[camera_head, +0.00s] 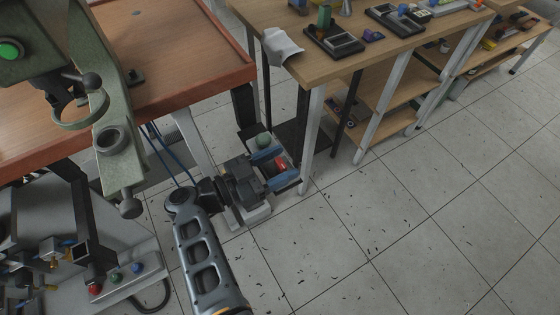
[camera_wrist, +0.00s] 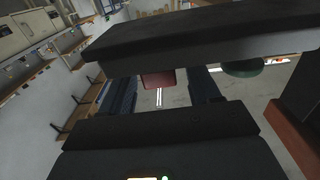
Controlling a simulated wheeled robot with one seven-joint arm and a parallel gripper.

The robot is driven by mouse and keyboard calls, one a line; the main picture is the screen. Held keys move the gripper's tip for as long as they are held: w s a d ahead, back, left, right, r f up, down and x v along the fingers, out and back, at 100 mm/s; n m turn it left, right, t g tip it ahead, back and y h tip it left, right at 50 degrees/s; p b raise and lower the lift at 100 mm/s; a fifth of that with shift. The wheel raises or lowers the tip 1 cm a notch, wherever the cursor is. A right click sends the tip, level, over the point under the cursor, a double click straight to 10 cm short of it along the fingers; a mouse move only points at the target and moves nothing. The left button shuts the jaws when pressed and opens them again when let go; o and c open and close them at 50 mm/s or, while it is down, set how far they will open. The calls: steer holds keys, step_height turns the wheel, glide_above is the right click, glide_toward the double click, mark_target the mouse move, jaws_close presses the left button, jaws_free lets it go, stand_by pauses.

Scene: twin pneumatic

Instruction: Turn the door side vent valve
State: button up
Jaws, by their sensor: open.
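My gripper (camera_head: 280,167) is low over the floor beside the wooden workbench, its two blue fingers spread apart. A small red part (camera_head: 281,162) shows between the fingers; in the wrist view a red block (camera_wrist: 158,79) also sits between the dark blue fingers (camera_wrist: 163,90). Contact between it and the fingers cannot be made out. A green round part (camera_head: 263,141) is just behind the gripper and also shows at the right in the wrist view (camera_wrist: 243,68). I cannot tell which of these, if either, is the vent valve. A dark bar hides much of the wrist view.
A wooden workbench (camera_head: 395,45) with trays stands at upper right, its pale leg (camera_head: 312,140) close to my gripper. A red-brown table (camera_head: 170,60) is at upper left.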

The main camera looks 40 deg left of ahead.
steer(key=v, duration=0.7)
steer(key=shift+b, duration=0.4)
steer(key=shift+s+a, duration=0.1)
steer(key=shift+s, duration=0.1)
